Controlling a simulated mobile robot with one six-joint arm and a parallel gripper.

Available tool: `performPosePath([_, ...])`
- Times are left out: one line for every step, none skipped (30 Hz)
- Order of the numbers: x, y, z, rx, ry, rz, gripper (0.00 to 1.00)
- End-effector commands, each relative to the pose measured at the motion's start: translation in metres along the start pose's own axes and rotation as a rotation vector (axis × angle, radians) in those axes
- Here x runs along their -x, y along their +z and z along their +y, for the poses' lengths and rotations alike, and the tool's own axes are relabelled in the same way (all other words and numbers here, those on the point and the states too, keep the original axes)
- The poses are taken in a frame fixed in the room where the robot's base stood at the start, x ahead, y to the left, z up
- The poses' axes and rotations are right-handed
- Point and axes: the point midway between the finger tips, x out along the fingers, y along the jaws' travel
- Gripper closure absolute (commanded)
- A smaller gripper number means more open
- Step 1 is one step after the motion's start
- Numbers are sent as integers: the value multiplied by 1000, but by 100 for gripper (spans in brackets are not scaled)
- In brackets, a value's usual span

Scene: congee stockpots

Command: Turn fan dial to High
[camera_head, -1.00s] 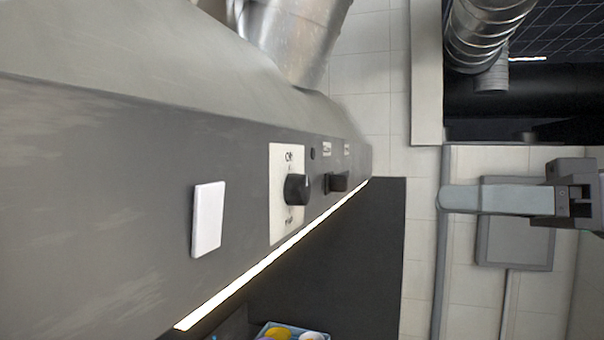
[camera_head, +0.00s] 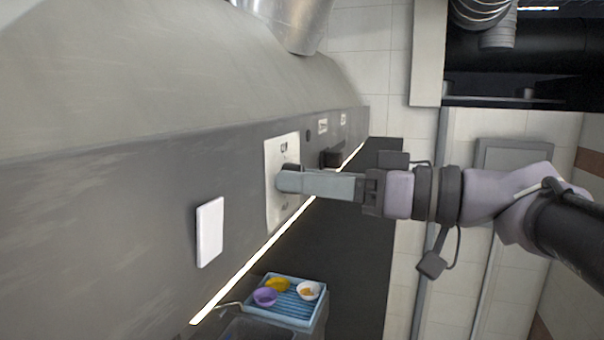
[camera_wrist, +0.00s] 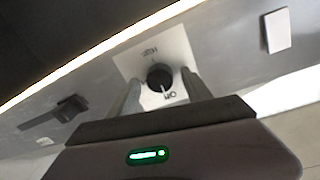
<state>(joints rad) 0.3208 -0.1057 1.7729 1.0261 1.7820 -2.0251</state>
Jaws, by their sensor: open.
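The fan dial (camera_wrist: 159,76) is a round black knob on a pale label plate (camera_wrist: 176,47), set in the grey hood front. In the wrist view its white mark points toward the "Off" print, and "High" is printed on the opposite side. My gripper (camera_head: 289,180) is at the plate in the head view and hides the dial there. In the wrist view its two fingers stand apart on either side of the dial; whether they touch it I cannot tell. The plate (camera_head: 271,200) also shows in the head view.
A blank white plate (camera_head: 209,232) is on the hood beside the dial. A black switch (camera_head: 332,157) is on its other side. A bright light strip (camera_head: 250,272) runs along the hood edge. A blue tray (camera_head: 291,315) with bowls stands below.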

Motion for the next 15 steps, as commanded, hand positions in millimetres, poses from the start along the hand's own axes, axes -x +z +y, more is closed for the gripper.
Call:
performPosePath([0, 0, 0, 0, 0, 0, 42])
performPosePath([0, 0, 0, 0, 0, 0, 42])
performPosePath([0, 0, 0, 0, 0, 0, 42])
performPosePath([0, 0, 0, 0, 0, 0, 48])
performPosePath([0, 0, 0, 0, 0, 0, 54])
performPosePath([0, 0, 0, 0, 0, 0, 61])
performPosePath([0, 0, 0, 0, 0, 0, 67])
performPosePath([0, 0, 0, 0, 0, 0, 73])
performPosePath([0, 0, 0, 0, 0, 0, 81])
performPosePath([0, 0, 0, 0, 0, 0, 87])
performPosePath([0, 0, 0, 0, 0, 0, 93])
performPosePath([0, 0, 0, 0, 0, 0, 100])
performPosePath([0, 0, 0, 0, 0, 0, 100])
performPosePath([0, 0, 0, 0, 0, 0, 100])
performPosePath([0, 0, 0, -1, 0, -1, 100])
